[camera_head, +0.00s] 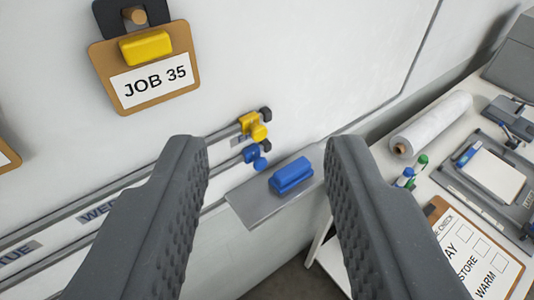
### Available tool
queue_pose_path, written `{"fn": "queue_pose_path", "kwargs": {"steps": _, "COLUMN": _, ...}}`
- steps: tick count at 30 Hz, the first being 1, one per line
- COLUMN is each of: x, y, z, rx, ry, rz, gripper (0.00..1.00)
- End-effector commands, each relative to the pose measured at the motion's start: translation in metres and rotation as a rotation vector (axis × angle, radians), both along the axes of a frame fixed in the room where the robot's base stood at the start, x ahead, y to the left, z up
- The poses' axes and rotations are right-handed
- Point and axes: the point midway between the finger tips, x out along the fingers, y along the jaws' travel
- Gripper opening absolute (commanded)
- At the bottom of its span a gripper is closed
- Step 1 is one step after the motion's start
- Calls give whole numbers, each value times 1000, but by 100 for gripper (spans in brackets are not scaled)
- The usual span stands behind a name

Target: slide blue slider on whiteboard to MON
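The blue slider (253,155) sits on the lower rail of the whiteboard (268,60), at the rail's right end beside a dark end stop. A yellow slider (252,125) sits just above it on the upper rail. Day labels run along the rails: "WED" (97,212) is partly covered by my left finger, and "TUE" (18,252) shows at the left edge. No MON label is visible. My gripper (257,155) is open and empty, its two fingers spread in the foreground with the blue slider showing between them, closer to the left finger.
A grey tray (245,208) with a blue eraser-like block (291,175) juts out just right of the rails. A "JOB 35" clipboard (155,85) hangs at upper left. A desk (425,180) with a paper roll (430,123), markers and a checklist clipboard (475,255) stands at right.

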Motion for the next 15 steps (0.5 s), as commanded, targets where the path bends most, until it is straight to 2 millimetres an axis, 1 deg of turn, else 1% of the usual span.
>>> {"fn": "queue_pose_path", "kwargs": {"steps": 4, "x": 0, "y": 0, "z": 0, "rx": 0, "ry": 0, "rz": 0, "gripper": 36}}
{"fn": "queue_pose_path", "kwargs": {"steps": 6, "x": 1, "y": -1, "z": 0, "rx": -1, "ry": 0, "rz": -1, "gripper": 48}}
{"fn": "queue_pose_path", "kwargs": {"steps": 8, "x": 5, "y": -4, "z": 0, "rx": -6, "ry": -2, "rz": -9, "gripper": 48}}
{"fn": "queue_pose_path", "kwargs": {"steps": 11, "x": 25, "y": -20, "z": -3, "rx": -35, "ry": -11, "rz": -44, "gripper": 48}}
{"fn": "queue_pose_path", "kwargs": {"steps": 14, "x": 60, "y": -46, "z": -12, "rx": -96, "ry": -28, "rz": -101, "gripper": 48}}
{"fn": "queue_pose_path", "kwargs": {"steps": 15, "x": 76, "y": -61, "z": -15, "rx": -131, "ry": -42, "rz": -121, "gripper": 48}}
